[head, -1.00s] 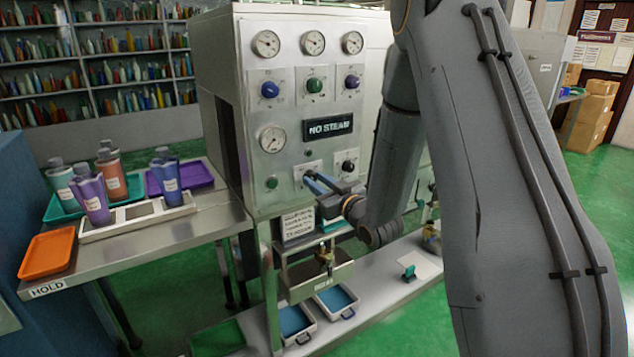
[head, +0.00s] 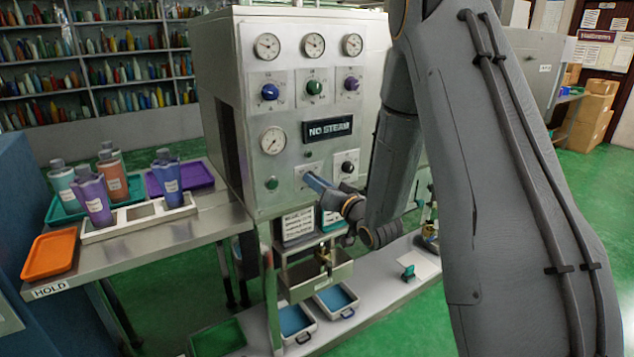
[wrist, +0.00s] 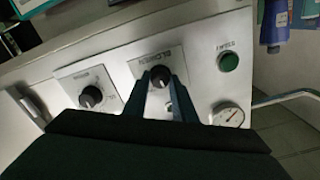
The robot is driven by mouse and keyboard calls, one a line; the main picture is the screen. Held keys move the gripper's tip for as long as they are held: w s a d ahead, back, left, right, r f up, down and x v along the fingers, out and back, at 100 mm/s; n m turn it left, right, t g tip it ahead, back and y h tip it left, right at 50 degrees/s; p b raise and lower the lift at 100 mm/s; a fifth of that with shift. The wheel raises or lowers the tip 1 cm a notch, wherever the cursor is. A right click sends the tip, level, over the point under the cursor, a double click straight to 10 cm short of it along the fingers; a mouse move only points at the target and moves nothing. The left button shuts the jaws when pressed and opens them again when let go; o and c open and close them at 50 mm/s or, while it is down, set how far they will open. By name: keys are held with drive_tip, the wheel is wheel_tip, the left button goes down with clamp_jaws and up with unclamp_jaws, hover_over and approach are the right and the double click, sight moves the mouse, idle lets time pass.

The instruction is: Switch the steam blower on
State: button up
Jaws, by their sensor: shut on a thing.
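The blower knob (wrist: 159,76) is a small black knob on a white plate labelled BLOWER, on the front of a pale metal machine (head: 232,60). In the wrist view, my gripper (wrist: 163,82) has its two dark blue fingers on either side of this knob, shut on it. In the head view, my gripper (head: 309,177) reaches the lower panel from the right, and its fingers hide the knob. The plate (head: 305,168) shows only partly behind them. The display (head: 328,128) above reads NO STEAM.
A black mode knob (wrist: 91,96), a green START button (wrist: 228,61) and a gauge (wrist: 228,114) sit close around the gripped knob. Three coloured dials (head: 314,87) are higher up. A metal table (head: 215,215) with bottles and trays stands left.

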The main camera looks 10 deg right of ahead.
drive_tip(key=m+p, duration=0.2)
drive_tip(key=m, duration=0.9)
drive_tip(key=shift+p, duration=0.3)
drive_tip(key=shift+m, duration=0.4)
drive_tip(key=o, duration=1)
drive_tip(key=shift+o, duration=0.2)
drive_tip(key=b+v, duration=0.1)
drive_tip(key=v, duration=0.7)
drive_tip(key=shift+b, duration=0.3)
drive_tip(key=shift+w, duration=0.1)
